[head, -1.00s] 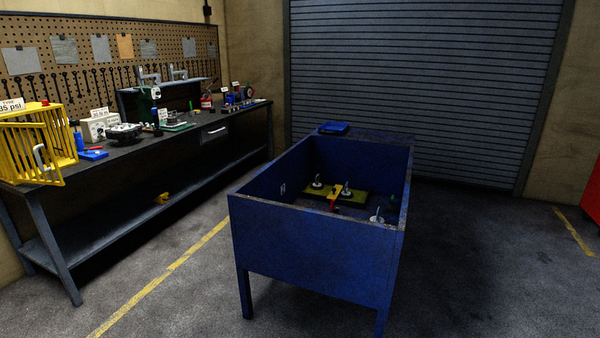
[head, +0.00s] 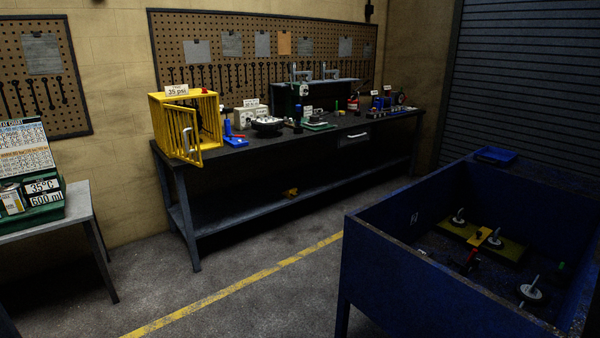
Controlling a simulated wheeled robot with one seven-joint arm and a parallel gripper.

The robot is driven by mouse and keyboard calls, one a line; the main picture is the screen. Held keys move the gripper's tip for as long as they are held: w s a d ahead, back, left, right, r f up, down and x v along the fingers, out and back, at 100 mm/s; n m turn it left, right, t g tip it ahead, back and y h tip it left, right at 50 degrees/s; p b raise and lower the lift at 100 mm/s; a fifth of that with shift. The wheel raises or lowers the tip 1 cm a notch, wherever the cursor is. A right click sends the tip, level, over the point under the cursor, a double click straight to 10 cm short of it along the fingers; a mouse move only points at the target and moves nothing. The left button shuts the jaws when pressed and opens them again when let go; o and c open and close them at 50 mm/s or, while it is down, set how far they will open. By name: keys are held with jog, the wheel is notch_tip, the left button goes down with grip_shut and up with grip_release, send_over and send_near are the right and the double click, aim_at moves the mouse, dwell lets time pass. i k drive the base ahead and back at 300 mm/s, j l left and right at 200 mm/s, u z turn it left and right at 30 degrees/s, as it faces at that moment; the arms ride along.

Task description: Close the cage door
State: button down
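The yellow cage (head: 207,112) stands on the left end of the dark workbench. Its barred yellow door (head: 180,132) hangs open, swung out toward the front left of the cage. A pale handle (head: 187,139) shows on the door. A sign reading 35 psi (head: 177,90) is on top of the cage. What is inside the cage is too dark and small to make out. My gripper is not in view.
The workbench (head: 330,140) holds several tools and a blue item (head: 234,137) beside the cage. A blue tub on legs (head: 430,290) stands at the right. A small table (head: 80,213) with a green case is at the left. Floor with a yellow line lies clear between.

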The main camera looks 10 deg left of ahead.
aim_at(185, 135)
jog(key=i+j+u, duration=0.25)
jog(key=u, duration=0.15)
jog(key=i+u, duration=0.35)
jog(key=i, duration=0.15)
jog(key=i+u, duration=0.4)
jog(key=i+l+u, duration=0.1)
jog(key=i+u, duration=0.5)
jog(key=i, duration=0.35)
jog(key=i+u, duration=0.15)
jog(key=i, duration=0.35)
jog(key=i+l+u, duration=0.2)
jog(key=i, duration=0.3)
jog(key=i+l+u, duration=0.15)
jog(key=i, duration=0.4)
jog(key=i+l+u, duration=0.2)
jog(key=i+u, duration=0.2)
jog(key=i+l+u, duration=0.35)
jog(key=i, duration=0.1)
